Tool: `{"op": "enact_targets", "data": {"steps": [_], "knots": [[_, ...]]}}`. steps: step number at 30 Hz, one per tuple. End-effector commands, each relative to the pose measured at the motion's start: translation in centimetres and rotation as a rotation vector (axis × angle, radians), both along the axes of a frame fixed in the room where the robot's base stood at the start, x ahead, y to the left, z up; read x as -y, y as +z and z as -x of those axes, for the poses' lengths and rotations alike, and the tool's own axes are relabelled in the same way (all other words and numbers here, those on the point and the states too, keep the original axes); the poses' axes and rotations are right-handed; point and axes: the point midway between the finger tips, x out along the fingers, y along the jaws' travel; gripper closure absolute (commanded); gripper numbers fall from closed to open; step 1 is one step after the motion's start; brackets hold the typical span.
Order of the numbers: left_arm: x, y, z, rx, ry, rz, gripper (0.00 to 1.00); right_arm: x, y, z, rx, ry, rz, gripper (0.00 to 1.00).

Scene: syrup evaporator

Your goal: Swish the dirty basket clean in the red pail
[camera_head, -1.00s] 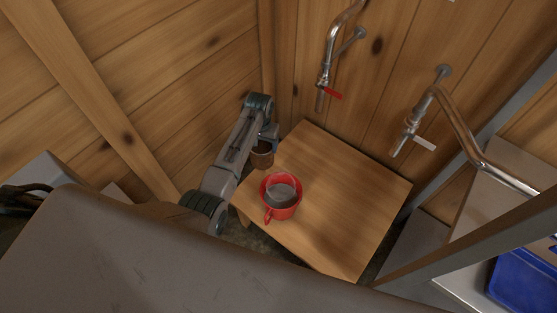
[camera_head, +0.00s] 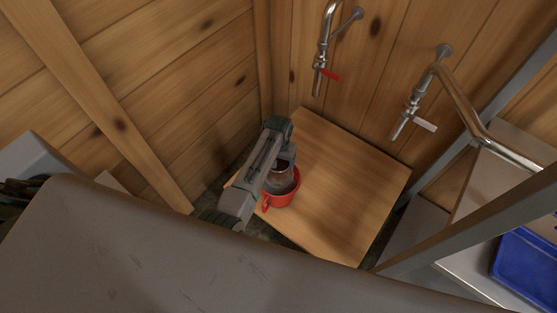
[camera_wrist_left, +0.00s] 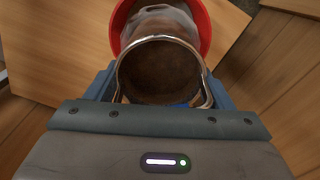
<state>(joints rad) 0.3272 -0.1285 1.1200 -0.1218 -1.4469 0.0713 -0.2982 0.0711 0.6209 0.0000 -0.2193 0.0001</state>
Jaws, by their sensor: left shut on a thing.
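The red pail (camera_head: 279,201) stands on the wooden table with grey liquid in it. It also shows at the top of the left wrist view (camera_wrist_left: 206,32). My left gripper (camera_head: 283,166) is shut on the basket (camera_head: 280,174), which it holds over the pail. In the left wrist view the basket (camera_wrist_left: 160,72) has a shiny metal rim and a brown, dirty inside. Whether its bottom touches the liquid is hidden. My right gripper is not in view.
The low wooden table (camera_head: 345,185) is clear to the right of the pail. A tap with a red handle (camera_head: 329,74) and a tap with a white handle (camera_head: 424,124) stick out from the plank wall. A blue bin (camera_head: 525,270) sits at the far right.

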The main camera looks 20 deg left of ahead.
Motion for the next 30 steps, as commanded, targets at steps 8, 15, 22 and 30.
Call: {"op": "enact_targets", "data": {"steps": [8, 15, 22, 30], "knots": [[0.0, -3.1, 0.0, -0.002, 0.000, 0.000, 0.65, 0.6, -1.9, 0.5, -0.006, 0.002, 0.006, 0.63], [0.0, -5.5, 0.0, -0.002, 0.000, 0.000, 0.65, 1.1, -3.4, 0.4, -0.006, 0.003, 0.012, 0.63], [0.0, -7.8, 0.0, -0.001, 0.000, 0.000, 0.65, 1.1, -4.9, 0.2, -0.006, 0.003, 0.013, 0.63], [0.0, -10.5, -0.1, 0.000, 0.000, 0.000, 0.65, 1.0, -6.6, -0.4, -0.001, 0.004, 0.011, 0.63]]}}
